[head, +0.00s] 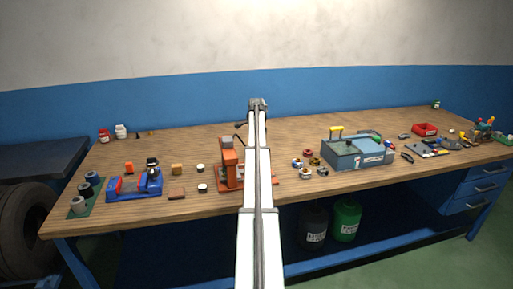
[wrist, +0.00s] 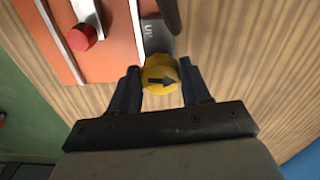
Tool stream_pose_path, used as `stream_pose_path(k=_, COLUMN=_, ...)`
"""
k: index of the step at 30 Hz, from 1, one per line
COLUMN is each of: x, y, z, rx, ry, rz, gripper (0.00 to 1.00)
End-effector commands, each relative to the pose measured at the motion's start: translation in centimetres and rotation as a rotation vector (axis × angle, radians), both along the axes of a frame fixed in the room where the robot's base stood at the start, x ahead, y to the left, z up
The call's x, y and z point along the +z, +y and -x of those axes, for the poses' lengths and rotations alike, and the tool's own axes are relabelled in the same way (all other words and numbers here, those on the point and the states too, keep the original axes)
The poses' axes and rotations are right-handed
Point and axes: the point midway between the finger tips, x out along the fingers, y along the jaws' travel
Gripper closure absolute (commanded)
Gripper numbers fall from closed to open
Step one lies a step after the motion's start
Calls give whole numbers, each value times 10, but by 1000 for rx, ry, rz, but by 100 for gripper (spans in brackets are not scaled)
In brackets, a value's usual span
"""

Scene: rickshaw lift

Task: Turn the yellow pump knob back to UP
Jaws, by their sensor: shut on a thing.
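The yellow pump knob (wrist: 159,75) shows in the wrist view, with a black arrow on its face pointing to the right. A metal plate with the letters UP (wrist: 152,32) lies just above it in that view. My gripper (wrist: 160,80) is shut on the knob, one dark finger on each side of it. In the head view my gripper (head: 257,103) is at the far side of the orange pump unit (head: 229,178). My arm hides part of the unit there, and the knob cannot be seen.
A red button (wrist: 81,37) sits on the orange unit, left of the knob. In the head view, a blue fixture (head: 135,190) stands to the left and a grey-blue toolbox (head: 358,155) to the right. Small loose parts lie on the wooden bench (head: 215,140).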

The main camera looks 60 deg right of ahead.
Motion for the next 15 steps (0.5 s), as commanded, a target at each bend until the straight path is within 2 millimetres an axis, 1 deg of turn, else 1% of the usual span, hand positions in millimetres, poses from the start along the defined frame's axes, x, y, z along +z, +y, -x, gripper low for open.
stream_pose_path(k=15, x=0, y=1, z=1, rx=492, ry=-1, rz=-1, gripper=83)
